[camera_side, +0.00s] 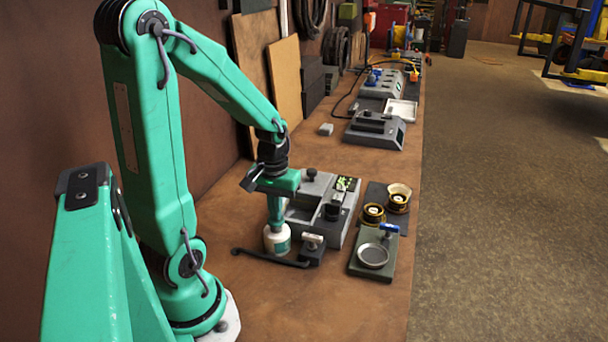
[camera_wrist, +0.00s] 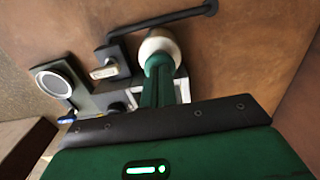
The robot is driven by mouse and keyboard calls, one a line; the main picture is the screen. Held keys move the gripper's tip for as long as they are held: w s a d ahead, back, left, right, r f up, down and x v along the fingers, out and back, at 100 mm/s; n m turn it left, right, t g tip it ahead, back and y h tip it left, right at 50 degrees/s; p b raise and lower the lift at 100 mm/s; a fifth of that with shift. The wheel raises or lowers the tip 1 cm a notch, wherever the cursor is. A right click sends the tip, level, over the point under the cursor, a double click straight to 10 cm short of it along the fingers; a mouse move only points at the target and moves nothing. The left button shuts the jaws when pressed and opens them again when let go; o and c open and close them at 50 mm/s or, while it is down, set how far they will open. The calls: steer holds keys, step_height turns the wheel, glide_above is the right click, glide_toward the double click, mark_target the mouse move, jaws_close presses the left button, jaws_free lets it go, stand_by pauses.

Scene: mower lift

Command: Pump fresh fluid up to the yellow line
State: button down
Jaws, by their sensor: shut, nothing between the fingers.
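A white bottle-like container (camera_side: 277,241) with a greenish band stands at the left front of a grey bench unit (camera_side: 305,208). My gripper (camera_side: 275,222) points down with its fingers shut, right over the container's top; I cannot tell if they touch. In the wrist view the shut green fingers (camera_wrist: 158,66) overlap the pale round container (camera_wrist: 160,43). A black lever (camera_side: 268,259) lies low in front, running to a small dark block (camera_side: 312,249) with a pale top; the lever also shows in the wrist view (camera_wrist: 160,21). I cannot make out a yellow line or a fluid level.
To the right, a green plate (camera_side: 374,262) holds a round grey dish (camera_side: 373,255) and a blue-handled part (camera_side: 389,229). Two gold-rimmed cups (camera_side: 373,213) (camera_side: 398,198) stand behind it. More grey units (camera_side: 376,130) stand farther back. The bench front is bare.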

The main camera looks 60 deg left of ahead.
steer(key=shift+f, duration=0.3)
steer(key=shift+r, duration=2.9)
steer(key=d+r+m+t, duration=0.2)
steer(key=d+r+m, duration=0.2)
steer(key=d, duration=0.3)
steer(key=s+d+r+m+t, duration=0.1)
steer(key=d+r+m+t, duration=0.2)
steer(key=d+r+m, duration=0.2)
steer(key=shift+s+d+r+t, duration=0.15)
steer(key=shift+d+r+t, duration=0.2)
steer(key=shift+d, duration=0.9)
